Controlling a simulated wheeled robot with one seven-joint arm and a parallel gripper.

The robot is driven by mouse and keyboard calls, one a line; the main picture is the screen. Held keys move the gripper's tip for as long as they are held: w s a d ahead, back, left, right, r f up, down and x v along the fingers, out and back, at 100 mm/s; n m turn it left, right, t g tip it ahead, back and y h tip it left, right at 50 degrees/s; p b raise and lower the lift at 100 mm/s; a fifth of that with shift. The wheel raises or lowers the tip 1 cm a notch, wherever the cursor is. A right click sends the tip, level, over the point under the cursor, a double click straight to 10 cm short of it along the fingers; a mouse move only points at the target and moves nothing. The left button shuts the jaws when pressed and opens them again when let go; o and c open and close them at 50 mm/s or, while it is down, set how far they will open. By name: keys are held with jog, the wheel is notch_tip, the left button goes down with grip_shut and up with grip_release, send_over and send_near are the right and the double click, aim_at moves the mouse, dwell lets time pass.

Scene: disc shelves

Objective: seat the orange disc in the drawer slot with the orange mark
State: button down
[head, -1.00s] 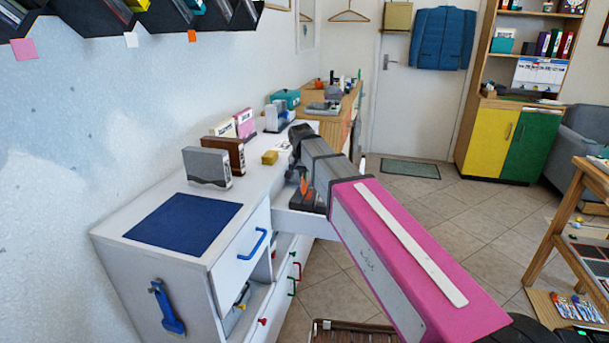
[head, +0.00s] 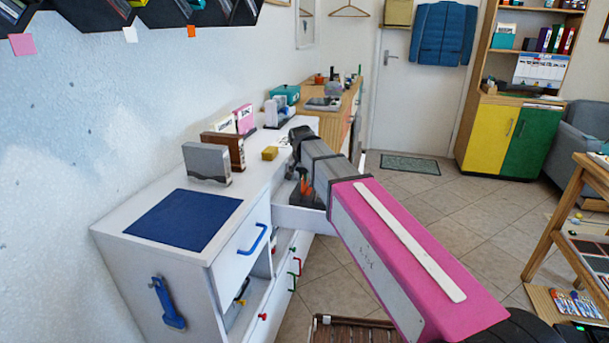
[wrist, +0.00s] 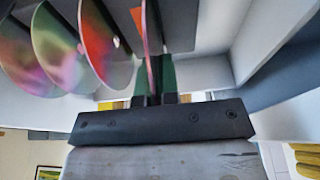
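The orange disc (wrist: 152,45) stands nearly edge-on between the two fingers of my gripper (wrist: 155,98) in the wrist view. The fingers look closed on its lower edge. A small orange patch (wrist: 137,16), which looks like the orange mark, shows just left of the disc's top. In the head view the open white drawer (head: 305,219) sticks out of the cabinet, with my gripper at it and orange bits (head: 305,187) showing there. My arm hides much of the drawer. I cannot tell whether the disc touches a slot.
Several shiny discs (wrist: 55,45) stand in a row to the left of the held disc in the wrist view. Pale drawer walls (wrist: 268,40) rise on the right.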

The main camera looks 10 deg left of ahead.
jog(key=shift+f, duration=1.8)
jog(key=c, duration=1.3)
grip_release()
jog(key=shift+r, duration=0.1)
jog(key=v, duration=1)
jog(key=shift+r, duration=0.25)
